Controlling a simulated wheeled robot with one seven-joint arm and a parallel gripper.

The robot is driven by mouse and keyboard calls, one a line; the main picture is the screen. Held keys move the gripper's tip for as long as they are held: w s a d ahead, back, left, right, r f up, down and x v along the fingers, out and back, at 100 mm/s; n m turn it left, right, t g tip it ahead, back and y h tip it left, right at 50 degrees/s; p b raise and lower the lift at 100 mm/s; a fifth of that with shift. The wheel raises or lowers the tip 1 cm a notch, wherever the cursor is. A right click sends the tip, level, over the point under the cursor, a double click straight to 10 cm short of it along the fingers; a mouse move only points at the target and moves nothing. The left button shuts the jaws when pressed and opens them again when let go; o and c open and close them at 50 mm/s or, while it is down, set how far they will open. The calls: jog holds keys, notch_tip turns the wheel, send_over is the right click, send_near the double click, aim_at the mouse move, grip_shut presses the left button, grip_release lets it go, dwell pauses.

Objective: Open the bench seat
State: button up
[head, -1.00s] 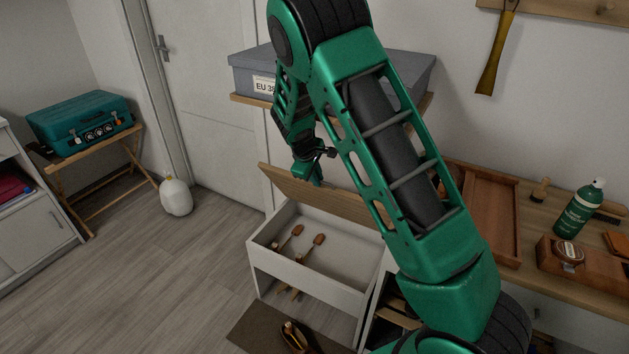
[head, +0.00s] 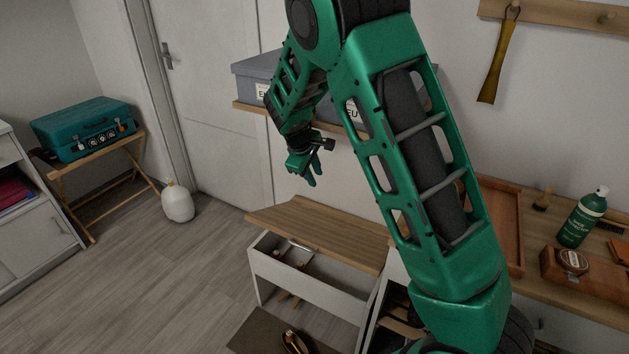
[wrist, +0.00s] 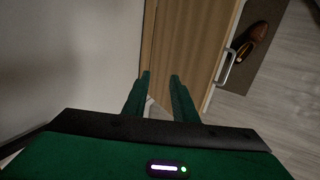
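The bench seat is a white box (head: 305,290) with a wooden lid (head: 325,232). The lid is partly raised at a low slant, and a dark gap shows under its front edge, with brown-ended items partly visible inside. My gripper (head: 308,172) is above the lid's back left part, apart from it in the head view. In the wrist view my gripper (wrist: 160,78) has its two fingers apart with nothing held between them. The wooden lid (wrist: 190,45) lies beyond them, with a metal handle (wrist: 227,66) along its edge.
A grey box (head: 250,82) sits on a wall shelf behind my arm. A counter with a wooden tray (head: 508,215) and green bottle (head: 583,217) is at right. A mat with shoes (head: 295,342) lies before the bench.

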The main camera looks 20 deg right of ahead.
jog(key=shift+c, duration=0.3)
grip_shut()
jog(key=s+a+f+n+h, duration=0.25)
jog(key=a+f, duration=0.35)
jog(key=f, duration=0.4)
jog(key=s+a+f+n+h, duration=0.2)
jog(key=s+a+f+n, duration=0.3)
jog(key=f, duration=0.6)
jog(key=s+a+f+n+t+h, duration=0.2)
jog(key=s+f+n+t+h, duration=0.4)
jog(key=s+f+n, duration=0.7)
jog(key=w+d+r+m+t+y, duration=0.1)
jog(key=w+d+m, duration=0.1)
jog(key=w+d, duration=0.6)
jog(key=shift+w+d+r+t, duration=0.15)
jog(key=shift+w+t, duration=0.05)
jog(key=shift+t, duration=0.1)
